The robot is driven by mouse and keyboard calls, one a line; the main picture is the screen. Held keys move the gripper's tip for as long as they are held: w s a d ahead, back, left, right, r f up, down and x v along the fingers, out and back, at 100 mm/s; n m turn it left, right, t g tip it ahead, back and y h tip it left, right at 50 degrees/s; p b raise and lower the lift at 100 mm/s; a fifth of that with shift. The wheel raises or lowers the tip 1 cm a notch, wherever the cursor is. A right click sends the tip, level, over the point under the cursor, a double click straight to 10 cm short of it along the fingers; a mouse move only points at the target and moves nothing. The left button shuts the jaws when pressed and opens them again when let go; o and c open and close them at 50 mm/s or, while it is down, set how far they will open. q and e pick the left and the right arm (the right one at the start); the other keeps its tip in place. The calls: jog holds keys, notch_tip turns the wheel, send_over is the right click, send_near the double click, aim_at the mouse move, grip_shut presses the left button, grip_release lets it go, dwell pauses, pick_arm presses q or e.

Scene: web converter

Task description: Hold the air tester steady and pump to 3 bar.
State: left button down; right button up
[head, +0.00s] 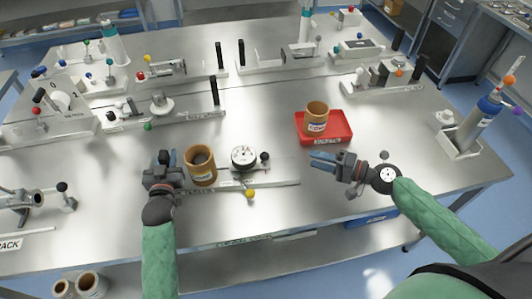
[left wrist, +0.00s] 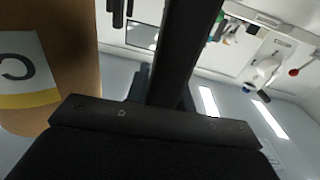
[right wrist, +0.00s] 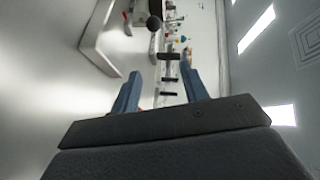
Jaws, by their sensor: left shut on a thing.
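The air tester (head: 228,183) is a flat metal base with a round white dial (head: 243,157), a black knob (head: 265,157) and a yellow ball (head: 250,194). The dial reading is too small to tell. My left gripper (head: 175,160) is at the base's left end, shut on a dark post that shows in the left wrist view (left wrist: 190,45). Its join to the base is hidden. My right gripper (head: 325,160) is open and empty, to the right of the tester. Its blue fingers stand apart in the right wrist view (right wrist: 160,90).
A brown roll (head: 201,168) stands between my left gripper and the dial, close to the gripper. Another brown roll (head: 316,119) stands in a red tray (head: 345,127) behind my right gripper. Several other fixtures fill the table's back and left. The table's right front is clear.

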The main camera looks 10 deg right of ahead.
jog(key=a+r+n+g, duration=0.1)
jog(key=a+n+g, duration=0.1)
jog(key=n, duration=0.2)
jog(key=a+r+n+g, duration=0.1)
jog(key=a+n+g, duration=0.1)
jog(key=a+n, duration=0.1)
jog(key=w+a+r+n+g, duration=0.1)
jog(key=a+n+g, duration=0.1)
jog(key=a+n, duration=0.1)
jog(key=shift+a+r+n, duration=0.25)
jog(key=shift+n, duration=0.55)
jog(key=n+g+h, duration=0.2)
jog(key=n+h, duration=0.6)
jog(key=n, duration=0.5)
send_near(267, 155)
jog(key=x, duration=0.9)
jog(key=shift+w+a+f, duration=0.1)
jog(key=shift+w+f, duration=0.05)
jog(key=shift+f, duration=0.1)
